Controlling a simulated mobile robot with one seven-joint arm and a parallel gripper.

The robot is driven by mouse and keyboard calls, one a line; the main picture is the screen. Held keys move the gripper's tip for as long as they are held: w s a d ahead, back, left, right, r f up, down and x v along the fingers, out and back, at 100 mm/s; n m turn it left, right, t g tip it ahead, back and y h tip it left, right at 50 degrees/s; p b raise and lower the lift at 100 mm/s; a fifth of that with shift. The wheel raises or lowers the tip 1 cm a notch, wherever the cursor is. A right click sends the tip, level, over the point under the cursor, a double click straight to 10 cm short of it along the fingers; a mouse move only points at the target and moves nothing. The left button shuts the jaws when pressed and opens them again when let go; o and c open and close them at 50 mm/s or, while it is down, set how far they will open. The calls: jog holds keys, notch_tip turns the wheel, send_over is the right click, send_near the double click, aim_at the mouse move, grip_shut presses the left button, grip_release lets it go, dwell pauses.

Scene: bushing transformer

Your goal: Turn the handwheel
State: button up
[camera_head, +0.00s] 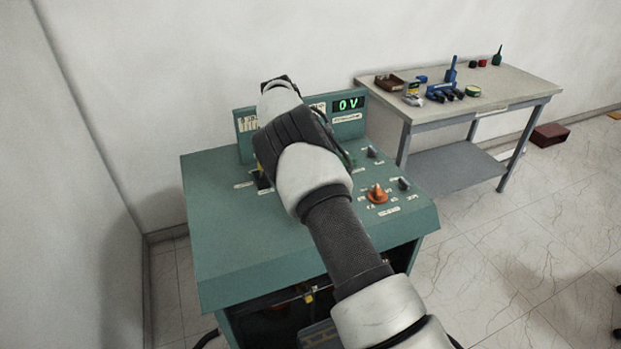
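The green control console (235,235) stands in the middle of the view, with my arm reaching over its top from the lower right. I cannot make out a handwheel; my arm covers the middle of the console top, and a wheel there would be hidden. My gripper's fingers do not show, as they are hidden behind my arm links. A green digital display (349,103) on the back panel reads 0 V. An orange rotary knob (377,194) sits on the right part of the console top.
Small dark switches (404,184) sit near the knob. A grey workbench (490,88) with small tools stands behind right. A dark red box (550,135) lies on the floor beyond it. White walls stand behind and left; the tiled floor at right is mostly clear.

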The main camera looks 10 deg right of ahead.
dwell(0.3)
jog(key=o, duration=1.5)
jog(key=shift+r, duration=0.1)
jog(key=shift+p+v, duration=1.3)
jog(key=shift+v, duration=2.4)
